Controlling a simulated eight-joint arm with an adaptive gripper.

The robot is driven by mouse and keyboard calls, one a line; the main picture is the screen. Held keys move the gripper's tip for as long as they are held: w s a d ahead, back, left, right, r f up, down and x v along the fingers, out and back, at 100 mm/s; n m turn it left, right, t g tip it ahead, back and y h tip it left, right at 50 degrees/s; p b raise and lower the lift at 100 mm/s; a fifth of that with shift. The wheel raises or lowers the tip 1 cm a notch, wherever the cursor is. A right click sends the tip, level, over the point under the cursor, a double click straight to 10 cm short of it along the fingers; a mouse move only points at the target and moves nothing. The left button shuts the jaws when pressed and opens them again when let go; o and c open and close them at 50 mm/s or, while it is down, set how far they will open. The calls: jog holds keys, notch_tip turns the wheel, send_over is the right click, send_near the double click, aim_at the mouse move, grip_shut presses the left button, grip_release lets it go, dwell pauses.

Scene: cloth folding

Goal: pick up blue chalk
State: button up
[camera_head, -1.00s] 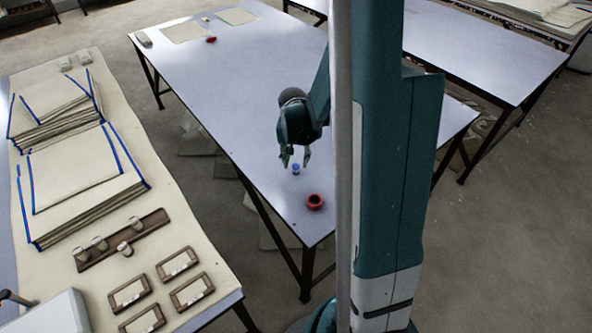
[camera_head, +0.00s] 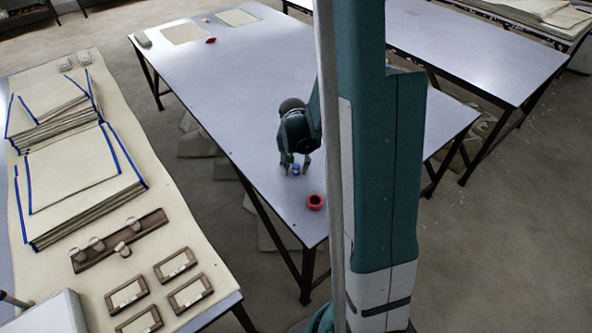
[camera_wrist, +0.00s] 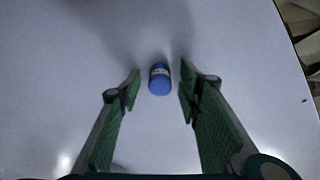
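The blue chalk (camera_head: 296,168) is a small blue cylinder on the pale table (camera_head: 235,95), near its front end. In the wrist view the blue chalk (camera_wrist: 159,79) has a light band around its far part and lies between the tips of my fingers. My gripper (camera_head: 296,170) points down at the table around the chalk. In the wrist view my gripper (camera_wrist: 160,82) is open, with a gap between the chalk and each green-padded finger.
A red ring-shaped object (camera_head: 315,202) stands close to the chalk, toward the table's front corner. A small red item (camera_head: 211,40) and flat cloth pieces (camera_head: 184,33) lie at the far end. The table's middle is clear.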

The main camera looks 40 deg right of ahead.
aim_at(296, 165)
jog(key=c, duration=1)
jog(key=shift+r, duration=0.1)
jog(key=shift+r+p, duration=1.35)
jog(key=shift+r, duration=3.55)
